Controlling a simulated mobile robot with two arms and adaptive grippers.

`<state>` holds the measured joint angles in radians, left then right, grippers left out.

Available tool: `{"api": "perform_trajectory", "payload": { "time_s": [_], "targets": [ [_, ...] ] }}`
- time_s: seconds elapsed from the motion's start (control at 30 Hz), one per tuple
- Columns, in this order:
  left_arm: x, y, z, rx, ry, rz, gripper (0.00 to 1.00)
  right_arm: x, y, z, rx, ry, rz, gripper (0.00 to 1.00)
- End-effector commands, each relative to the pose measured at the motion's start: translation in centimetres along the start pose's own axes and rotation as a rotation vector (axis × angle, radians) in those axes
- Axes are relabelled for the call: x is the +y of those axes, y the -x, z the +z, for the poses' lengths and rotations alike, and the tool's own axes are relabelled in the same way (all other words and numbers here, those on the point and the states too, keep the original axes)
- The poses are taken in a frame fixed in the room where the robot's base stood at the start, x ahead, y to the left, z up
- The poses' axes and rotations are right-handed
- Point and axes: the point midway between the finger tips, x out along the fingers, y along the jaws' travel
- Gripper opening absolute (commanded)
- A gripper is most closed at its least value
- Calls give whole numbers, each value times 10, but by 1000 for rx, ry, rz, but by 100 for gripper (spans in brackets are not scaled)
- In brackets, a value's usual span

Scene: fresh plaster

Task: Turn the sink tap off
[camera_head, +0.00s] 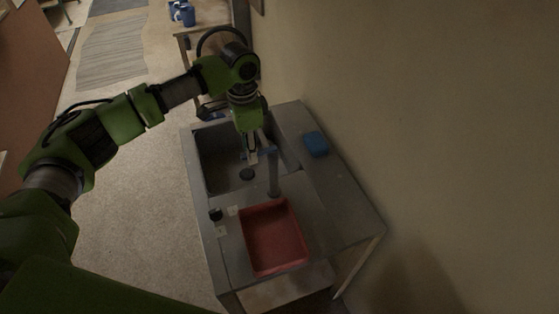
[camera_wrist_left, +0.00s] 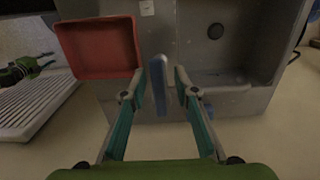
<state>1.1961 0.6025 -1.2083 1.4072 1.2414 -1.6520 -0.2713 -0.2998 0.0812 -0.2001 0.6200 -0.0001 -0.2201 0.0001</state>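The sink unit (camera_head: 205,255) is grey, with a basin (camera_head: 222,160) at its far end. The tap (camera_head: 273,180) is a grey upright post beside the basin. In the wrist view a narrow blue-grey bar (camera_wrist_left: 159,85), apparently part of the tap, shows between the fingers. My left gripper (camera_head: 256,158) is over the basin edge, close to the tap; it also shows in the wrist view (camera_wrist_left: 160,82). Its fingers are apart, with the bar between them and a gap on the right side. Whether they touch it I cannot tell. My right gripper is out of view.
A red tray (camera_head: 274,240) sits on the near end of the sink unit, and also shows in the wrist view (camera_wrist_left: 98,48). A blue block (camera_head: 316,143) lies on the ledge by the wall. Floor to the left is clear.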

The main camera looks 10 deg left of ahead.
Motion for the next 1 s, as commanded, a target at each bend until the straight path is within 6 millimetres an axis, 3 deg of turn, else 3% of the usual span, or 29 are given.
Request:
{"api": "perform_trajectory", "payload": {
  "time_s": [0.27,1.0],
  "targets": [
    [1,6,0,-1,0,2,28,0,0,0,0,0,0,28],
    [1,94,0,-2,0,2,28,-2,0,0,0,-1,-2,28]
  ]
}}
